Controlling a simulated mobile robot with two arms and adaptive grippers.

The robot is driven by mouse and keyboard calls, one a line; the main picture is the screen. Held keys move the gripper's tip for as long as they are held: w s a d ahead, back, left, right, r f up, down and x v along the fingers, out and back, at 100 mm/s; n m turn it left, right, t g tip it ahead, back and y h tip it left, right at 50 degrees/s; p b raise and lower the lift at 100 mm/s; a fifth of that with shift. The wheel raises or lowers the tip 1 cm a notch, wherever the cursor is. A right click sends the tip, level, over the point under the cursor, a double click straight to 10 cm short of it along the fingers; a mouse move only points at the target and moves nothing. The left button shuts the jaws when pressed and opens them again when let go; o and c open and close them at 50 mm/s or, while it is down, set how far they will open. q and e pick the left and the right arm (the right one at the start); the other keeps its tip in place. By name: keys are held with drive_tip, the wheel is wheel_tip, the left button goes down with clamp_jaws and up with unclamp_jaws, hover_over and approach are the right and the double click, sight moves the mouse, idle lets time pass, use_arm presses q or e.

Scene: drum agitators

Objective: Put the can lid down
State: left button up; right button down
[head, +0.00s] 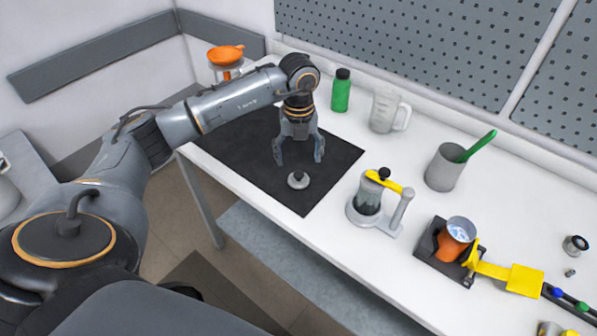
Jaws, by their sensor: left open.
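The can lid, a small grey disc with a dark knob (298,180), lies flat on the black mat (262,185) near its right part. My left gripper (298,158) is open above the lid, fingers pointing down and spread apart. No contact between the fingers and the lid shows. An orange can with a silvery inside (456,238) stands open in a dark holder, with a yellow clamp at its side. My right gripper does not show.
A glass agitator jar with a yellow handle (372,192) stands right of the mat. A green bottle (341,90), a clear jug (385,108) and a grey cup with a green tool (445,167) line the back. White tabletop is free between them.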

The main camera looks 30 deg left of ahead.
sight(298, 173)
use_arm(q)
wheel_tip(298, 173, up, 6)
drive_tip(key=shift+f+b, duration=0.2)
drive_tip(key=shift+b, duration=0.35)
